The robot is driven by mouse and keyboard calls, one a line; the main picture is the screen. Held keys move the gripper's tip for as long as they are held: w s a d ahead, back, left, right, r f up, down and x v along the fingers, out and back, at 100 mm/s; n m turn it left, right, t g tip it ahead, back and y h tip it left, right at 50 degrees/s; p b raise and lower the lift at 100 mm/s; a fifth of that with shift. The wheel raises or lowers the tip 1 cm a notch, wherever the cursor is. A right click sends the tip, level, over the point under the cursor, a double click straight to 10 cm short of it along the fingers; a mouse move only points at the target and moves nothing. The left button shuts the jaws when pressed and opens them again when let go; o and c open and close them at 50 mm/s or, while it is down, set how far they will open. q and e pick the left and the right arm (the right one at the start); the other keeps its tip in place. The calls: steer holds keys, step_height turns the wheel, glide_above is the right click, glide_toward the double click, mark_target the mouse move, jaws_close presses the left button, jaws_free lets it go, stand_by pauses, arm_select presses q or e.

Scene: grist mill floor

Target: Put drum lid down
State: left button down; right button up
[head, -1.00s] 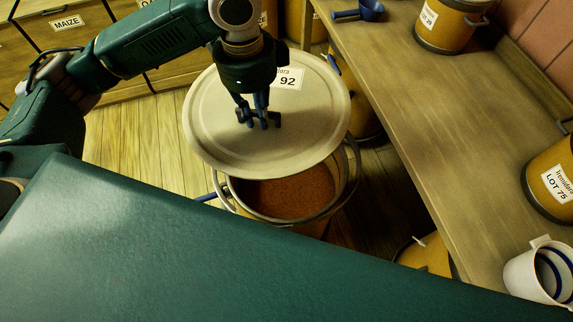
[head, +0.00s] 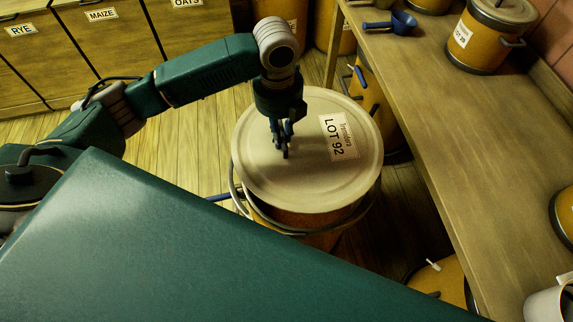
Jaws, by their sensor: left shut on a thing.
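The drum lid (head: 300,187) is a pale round disc with a "LOT 92" label. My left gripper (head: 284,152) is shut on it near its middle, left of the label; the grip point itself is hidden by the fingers. The open drum (head: 318,240), with a metal rim and reddish-brown contents, stands on the floor under the lid. The lid covers most of its mouth, with a strip of the contents showing at the near edge. I cannot tell whether lid and rim touch. My right gripper is not in view.
A wooden bench (head: 445,110) runs along the right, with a blue scoop (head: 402,22), a lidded tub (head: 486,38) and a white cup (head: 548,304). Labelled bins (head: 105,45) stand at the back left. Another drum (head: 440,284) is under the bench.

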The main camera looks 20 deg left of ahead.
arm_select(q)
step_height(320, 180, down, 14)
steer(key=shift+f, duration=0.15)
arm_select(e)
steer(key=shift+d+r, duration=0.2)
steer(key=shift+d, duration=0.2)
arm_select(q)
steer(key=shift+f, duration=0.2)
steer(key=c, duration=1.7)
jaws_free()
steer(key=shift+f, duration=0.1)
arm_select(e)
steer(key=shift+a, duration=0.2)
arm_select(q)
step_height(320, 180, up, 12)
steer(key=shift+f, duration=0.1)
steer(key=shift+s+r, duration=0.1)
steer(key=shift+r, duration=0.3)
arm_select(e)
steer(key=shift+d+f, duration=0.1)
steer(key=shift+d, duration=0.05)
